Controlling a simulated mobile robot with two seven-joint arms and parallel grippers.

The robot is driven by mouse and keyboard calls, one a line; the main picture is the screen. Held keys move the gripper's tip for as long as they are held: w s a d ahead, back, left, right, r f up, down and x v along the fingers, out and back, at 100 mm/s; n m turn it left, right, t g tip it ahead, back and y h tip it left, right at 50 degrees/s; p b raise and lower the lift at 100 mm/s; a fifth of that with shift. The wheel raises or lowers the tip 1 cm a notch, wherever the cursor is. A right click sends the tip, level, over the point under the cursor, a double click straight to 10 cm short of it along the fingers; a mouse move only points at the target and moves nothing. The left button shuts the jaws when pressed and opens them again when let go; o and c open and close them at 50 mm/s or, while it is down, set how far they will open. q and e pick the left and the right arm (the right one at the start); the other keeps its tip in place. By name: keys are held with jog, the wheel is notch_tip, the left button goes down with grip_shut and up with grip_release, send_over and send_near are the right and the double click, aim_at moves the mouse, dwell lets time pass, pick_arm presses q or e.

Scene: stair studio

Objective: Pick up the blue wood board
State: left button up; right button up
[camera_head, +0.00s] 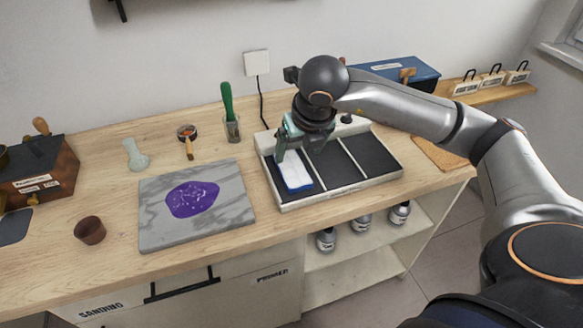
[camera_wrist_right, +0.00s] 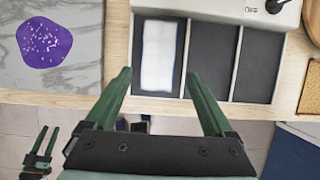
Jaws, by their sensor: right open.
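A flat board (camera_head: 294,173) with a whitish top and blue edges lies in the left compartment of a white tray (camera_head: 340,195). It also shows in the right wrist view (camera_wrist_right: 159,55). No other blue wood board stands out clearly. My right gripper (camera_head: 297,156) is over that compartment, pointing down. In the right wrist view its two green fingers (camera_wrist_right: 157,77) are apart and empty, to either side of the board's near part in the picture. I cannot tell its exact height. What seems to be my left gripper (camera_wrist_right: 49,128) shows small at the lower left of that view.
The tray's other two dark compartments are empty. A marble slab (camera_head: 153,218) with a purple patch lies to the left. A green-handled tool (camera_head: 228,103) stands in a glass behind. A brown cup (camera_head: 90,230) is at the front left. A blue box (camera_head: 412,74) is at the back right.

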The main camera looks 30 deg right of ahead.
aim_at(293, 168)
jog(key=shift+x, duration=1.05)
jog(key=shift+w+f+p, duration=0.2)
jog(key=shift+f+p, duration=0.1)
jog(key=shift+f, duration=0.35)
jog(key=x, duration=0.4)
jog(key=shift+a+f+p, duration=0.1)
jog(key=shift+f+p, duration=0.05)
jog(key=shift+p, duration=0.2)
jog(key=shift+c, duration=0.3)
jog(key=c, duration=1.2)
jog(key=shift+c, duration=0.2)
